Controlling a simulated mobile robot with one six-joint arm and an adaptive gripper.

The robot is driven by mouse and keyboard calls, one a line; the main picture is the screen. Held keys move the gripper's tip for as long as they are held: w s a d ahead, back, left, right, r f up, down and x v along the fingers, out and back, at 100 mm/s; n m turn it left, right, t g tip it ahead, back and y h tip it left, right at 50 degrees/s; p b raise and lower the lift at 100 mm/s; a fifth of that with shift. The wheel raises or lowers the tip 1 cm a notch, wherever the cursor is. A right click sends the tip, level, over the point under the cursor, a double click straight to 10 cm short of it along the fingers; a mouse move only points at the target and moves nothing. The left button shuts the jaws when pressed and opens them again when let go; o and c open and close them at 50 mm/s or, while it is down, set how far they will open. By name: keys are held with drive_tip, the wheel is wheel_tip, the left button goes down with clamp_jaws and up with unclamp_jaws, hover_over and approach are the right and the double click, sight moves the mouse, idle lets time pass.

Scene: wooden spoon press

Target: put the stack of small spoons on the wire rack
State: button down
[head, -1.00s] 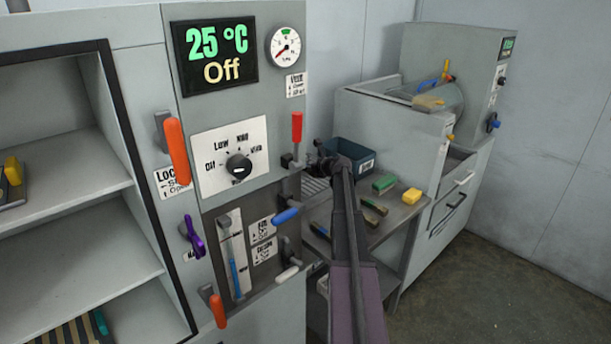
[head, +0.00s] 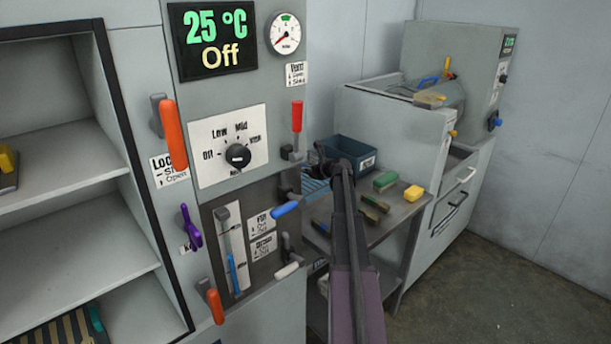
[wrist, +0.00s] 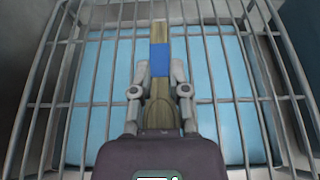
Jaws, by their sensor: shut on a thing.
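My gripper (wrist: 161,72) is shut on the stack of small spoons (wrist: 160,108) in the wrist view. The stack is pale wood with a blue band around it, and it points away from me between the two fingers. The wire rack (wrist: 205,102) spreads below the stack, its grey bars over a light blue surface. I cannot tell whether the stack touches the bars. In the head view my gripper (head: 322,160) is small and dark, over the rack (head: 314,186) beside the press. The arm hides part of the rack, and the spoons cannot be made out there.
A dark blue bin (head: 352,152) stands just behind my gripper. A green block (head: 385,181), a yellow block (head: 413,193) and a dark brush-like item (head: 375,203) lie on the side table (head: 398,212). The press handles (head: 286,208) stick out close to the left of my arm.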

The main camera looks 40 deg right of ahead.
drive_tip(key=shift+f, duration=0.25)
drive_tip(key=c, duration=0.6)
unclamp_jaws()
drive_tip(key=shift+r, duration=0.2)
drive_tip(key=p+v, duration=0.4)
drive_tip(key=v, duration=0.6)
drive_tip(key=shift+s+r, duration=0.15)
drive_tip(key=shift+v, duration=0.8)
